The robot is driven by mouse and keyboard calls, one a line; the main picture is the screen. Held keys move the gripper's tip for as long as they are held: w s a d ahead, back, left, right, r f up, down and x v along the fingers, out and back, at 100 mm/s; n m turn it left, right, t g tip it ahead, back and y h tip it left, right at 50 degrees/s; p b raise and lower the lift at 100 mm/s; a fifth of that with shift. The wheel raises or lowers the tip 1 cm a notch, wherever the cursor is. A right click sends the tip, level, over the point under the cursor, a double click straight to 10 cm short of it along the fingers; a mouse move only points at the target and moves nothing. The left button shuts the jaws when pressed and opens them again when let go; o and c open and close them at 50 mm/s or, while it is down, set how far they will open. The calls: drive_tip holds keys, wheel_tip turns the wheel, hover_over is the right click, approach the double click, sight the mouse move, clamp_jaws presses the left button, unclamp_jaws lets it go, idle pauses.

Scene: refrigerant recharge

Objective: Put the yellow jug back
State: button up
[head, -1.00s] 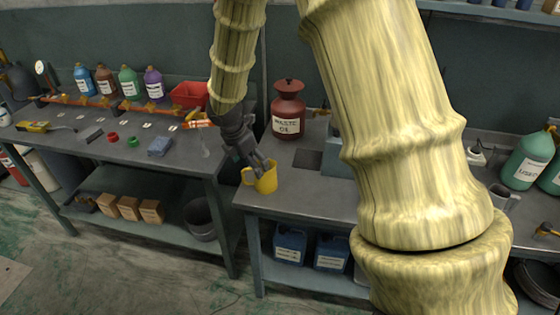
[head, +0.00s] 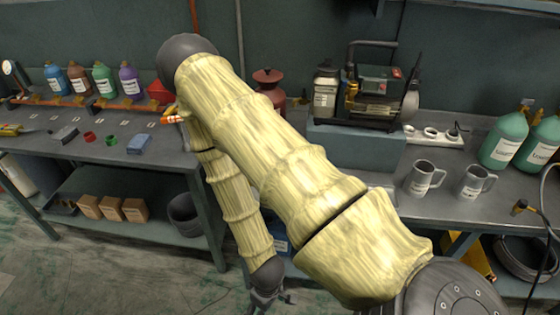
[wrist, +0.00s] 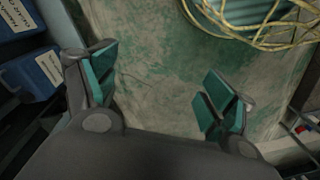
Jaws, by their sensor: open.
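The yellow jug does not show in either view now; my arm covers the part of the bench where it stood a second ago. My gripper (head: 268,299) hangs low in front of the bench at the bottom of the head view, partly cut off. In the wrist view my gripper (wrist: 158,82) is open, with its green-padded fingers wide apart and nothing between them. Below the fingers is the stained floor.
Grey measuring jugs (head: 423,178) stand on the right bench near large green jugs (head: 503,138). A machine (head: 375,95) and dark red can (head: 268,82) are behind my arm. Blue containers (wrist: 25,75) are left of the gripper; a coiled yellow cable (wrist: 265,30) lies ahead.

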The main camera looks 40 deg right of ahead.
drive_tip(key=s+m, duration=0.1)
drive_tip(key=s+f, duration=0.1)
drive_tip(key=s, duration=0.1)
drive_tip(key=s+m, duration=0.1)
drive_tip(key=s, duration=0.1)
drive_tip(key=shift+s+d+f+m+h, duration=0.15)
drive_tip(key=shift+s+d+m+h, duration=0.1)
drive_tip(key=shift+d+m+h, duration=0.05)
idle(0.9)
